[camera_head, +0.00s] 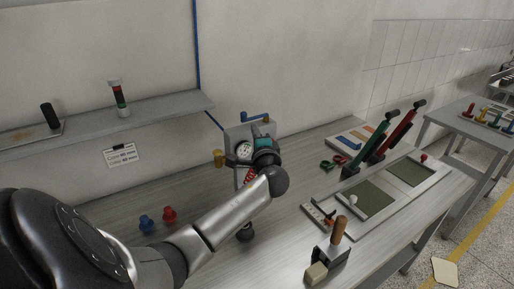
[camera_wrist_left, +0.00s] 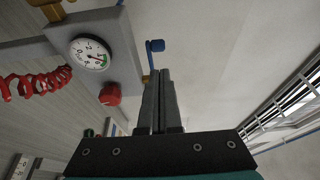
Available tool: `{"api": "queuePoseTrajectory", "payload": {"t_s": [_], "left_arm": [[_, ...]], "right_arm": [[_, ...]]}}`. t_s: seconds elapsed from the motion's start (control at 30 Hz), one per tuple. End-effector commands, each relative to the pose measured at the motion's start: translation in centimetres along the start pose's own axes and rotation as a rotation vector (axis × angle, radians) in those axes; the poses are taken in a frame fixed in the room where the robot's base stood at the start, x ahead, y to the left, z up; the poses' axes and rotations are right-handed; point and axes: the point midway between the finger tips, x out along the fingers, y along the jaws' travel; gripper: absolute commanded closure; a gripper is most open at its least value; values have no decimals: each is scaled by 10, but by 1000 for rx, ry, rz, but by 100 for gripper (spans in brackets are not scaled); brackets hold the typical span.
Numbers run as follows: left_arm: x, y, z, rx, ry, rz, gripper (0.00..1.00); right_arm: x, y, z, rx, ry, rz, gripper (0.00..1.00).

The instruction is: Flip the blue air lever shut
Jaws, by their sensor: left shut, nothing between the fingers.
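The blue air lever (camera_head: 255,115) stands at the top of a grey panel box (camera_head: 232,136) on the wall side of the bench. In the left wrist view its blue end (camera_wrist_left: 155,45) shows just beyond my fingertips, with part of its bar running down beside them. My left gripper (camera_wrist_left: 160,73) is shut and empty, with its fingers pointing up at the lever. In the head view the left gripper (camera_head: 263,142) is in front of the panel, just below the lever, its fingertips hard to make out. I cannot tell whether they touch the lever. My right gripper is not in view.
The panel carries a pressure gauge (camera_wrist_left: 91,54), a red knob (camera_wrist_left: 109,94) and a red coiled hose (camera_wrist_left: 35,84). Blue (camera_head: 146,223) and red (camera_head: 169,214) knobs stand on the bench at left. A shelf (camera_head: 170,107) juts from the wall; hand presses (camera_head: 395,135) stand at right.

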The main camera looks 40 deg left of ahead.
Motion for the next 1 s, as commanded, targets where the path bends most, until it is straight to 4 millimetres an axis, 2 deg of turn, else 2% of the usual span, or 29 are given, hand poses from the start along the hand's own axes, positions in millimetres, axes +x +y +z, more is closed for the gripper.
{"api": "queuePoseTrajectory", "payload": {"t_s": [0.2,0.43,0.63,1.0], "left_arm": [[-33,2,7,-1,3,2,100],[-58,2,14,1,1,2,100],[-67,0,16,0,0,1,100],[-68,1,16,0,0,1,100]], "right_arm": [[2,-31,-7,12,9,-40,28],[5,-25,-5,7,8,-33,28],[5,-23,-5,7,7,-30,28],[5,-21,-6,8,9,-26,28]]}}
